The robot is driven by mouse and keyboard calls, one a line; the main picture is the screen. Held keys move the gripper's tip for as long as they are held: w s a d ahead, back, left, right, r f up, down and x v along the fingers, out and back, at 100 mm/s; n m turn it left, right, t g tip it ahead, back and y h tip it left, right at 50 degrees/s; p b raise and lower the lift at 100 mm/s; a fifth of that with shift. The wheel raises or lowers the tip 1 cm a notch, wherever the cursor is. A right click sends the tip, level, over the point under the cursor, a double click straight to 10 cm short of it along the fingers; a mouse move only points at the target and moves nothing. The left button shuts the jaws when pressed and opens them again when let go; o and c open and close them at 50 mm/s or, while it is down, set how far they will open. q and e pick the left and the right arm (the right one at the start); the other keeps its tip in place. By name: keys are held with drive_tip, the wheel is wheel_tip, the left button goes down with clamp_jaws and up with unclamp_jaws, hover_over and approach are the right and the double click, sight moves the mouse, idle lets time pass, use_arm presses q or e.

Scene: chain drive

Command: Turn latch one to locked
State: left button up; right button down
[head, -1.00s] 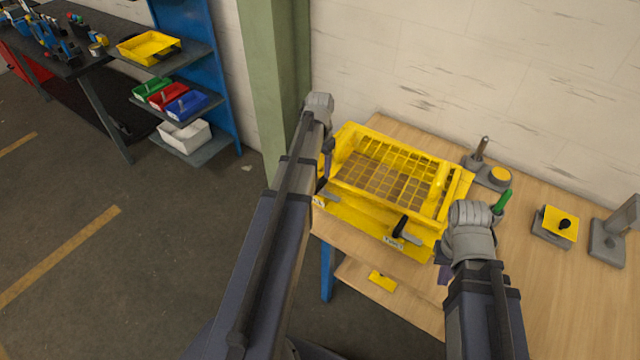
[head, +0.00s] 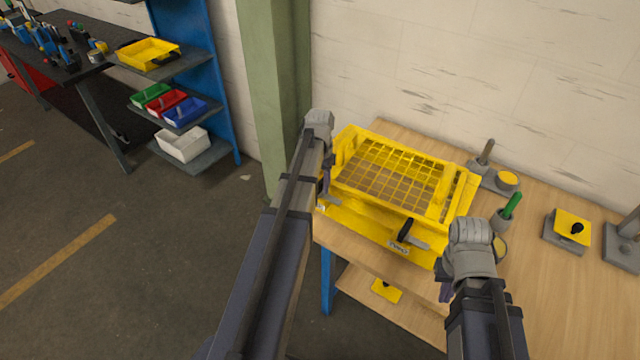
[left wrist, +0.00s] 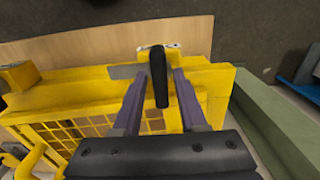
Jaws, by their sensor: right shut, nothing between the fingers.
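A yellow guard with a mesh top (head: 345,203) sits on the wooden bench. One latch, with a black handle (left wrist: 158,75) and a grey bar (left wrist: 125,71), is on its edge in the left wrist view; its label is too small to read. My left gripper (left wrist: 160,84) is open, with one finger on each side of that handle; contact cannot be told. In the head view my left gripper (head: 322,190) is at the guard's left front corner and hides most of this latch. A second latch (head: 406,229) is at the right front. My right gripper (head: 445,291) is shut and empty, right of the guard.
On the bench (head: 530,285) stand a grey post fixture (head: 485,158), a green-handled tool (head: 511,205) in a grey holder, and a block with a yellow plate (head: 571,227). A green pillar (head: 273,90) rises close behind my left arm. A yellow piece (head: 386,290) lies on the lower shelf.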

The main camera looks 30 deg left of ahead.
use_arm(q)
clamp_jaws()
drive_tip(key=shift+n, duration=0.3)
drive_tip(key=n, duration=1.3)
drive_tip(key=shift+n, duration=2.4)
